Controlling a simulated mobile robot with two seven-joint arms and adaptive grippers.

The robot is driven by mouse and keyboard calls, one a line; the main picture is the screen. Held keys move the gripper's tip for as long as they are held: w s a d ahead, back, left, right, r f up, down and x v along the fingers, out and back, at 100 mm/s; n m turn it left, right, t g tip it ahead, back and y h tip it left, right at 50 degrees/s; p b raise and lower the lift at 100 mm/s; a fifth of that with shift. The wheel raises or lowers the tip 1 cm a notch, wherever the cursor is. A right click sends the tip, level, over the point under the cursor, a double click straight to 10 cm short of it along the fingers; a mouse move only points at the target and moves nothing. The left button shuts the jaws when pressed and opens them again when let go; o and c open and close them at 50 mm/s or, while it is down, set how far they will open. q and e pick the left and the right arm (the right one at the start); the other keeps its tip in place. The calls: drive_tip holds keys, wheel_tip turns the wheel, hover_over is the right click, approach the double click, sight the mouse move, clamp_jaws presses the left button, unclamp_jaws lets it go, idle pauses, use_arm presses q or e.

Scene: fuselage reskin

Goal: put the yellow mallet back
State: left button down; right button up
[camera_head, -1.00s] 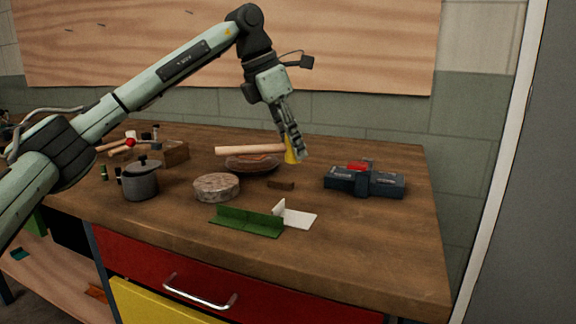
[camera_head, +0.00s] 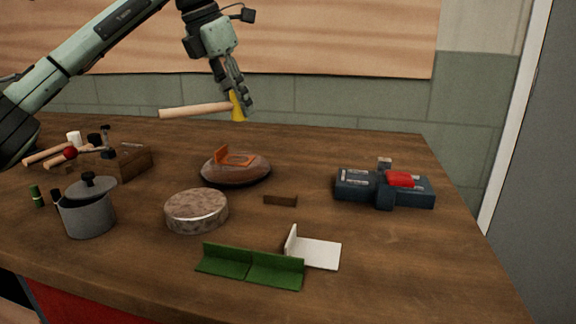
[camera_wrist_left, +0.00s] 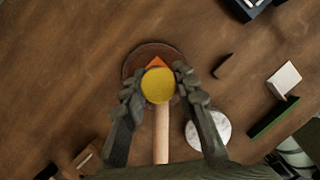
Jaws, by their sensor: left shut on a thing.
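The yellow mallet has a yellow head (camera_head: 238,106) and a pale wooden handle (camera_head: 194,110). My left gripper (camera_head: 240,98) is shut on the mallet's head and holds it in the air above the back of the workbench. The handle sticks out to the left, nearly level, in the head view. In the left wrist view the round yellow head (camera_wrist_left: 158,85) sits between both fingers of the left gripper (camera_wrist_left: 157,90), with the handle (camera_wrist_left: 161,135) running toward the picture's bottom. My right gripper is not in view.
A speckled round block (camera_head: 197,210), green angle (camera_head: 250,266), white angle (camera_head: 316,252), grey pot (camera_head: 87,208) and dark blue vise (camera_head: 384,188) stand around. A wooden block (camera_head: 132,161) with tools is left.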

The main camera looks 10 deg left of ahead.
use_arm(q)
drive_tip(key=w+d+f, duration=0.1)
drive_tip(key=d+f, duration=0.2)
drive_tip(key=w+d+f, duration=0.2)
drive_tip(key=d+f, duration=0.2)
drive_tip(key=w+d+f, duration=0.1)
drive_tip(key=d+f, duration=0.2)
drive_tip(key=shift+w+d+f+p, duration=0.15)
drive_tip(key=shift+d+f+p, duration=0.05)
drive_tip(key=shift+f+p, duration=0.15)
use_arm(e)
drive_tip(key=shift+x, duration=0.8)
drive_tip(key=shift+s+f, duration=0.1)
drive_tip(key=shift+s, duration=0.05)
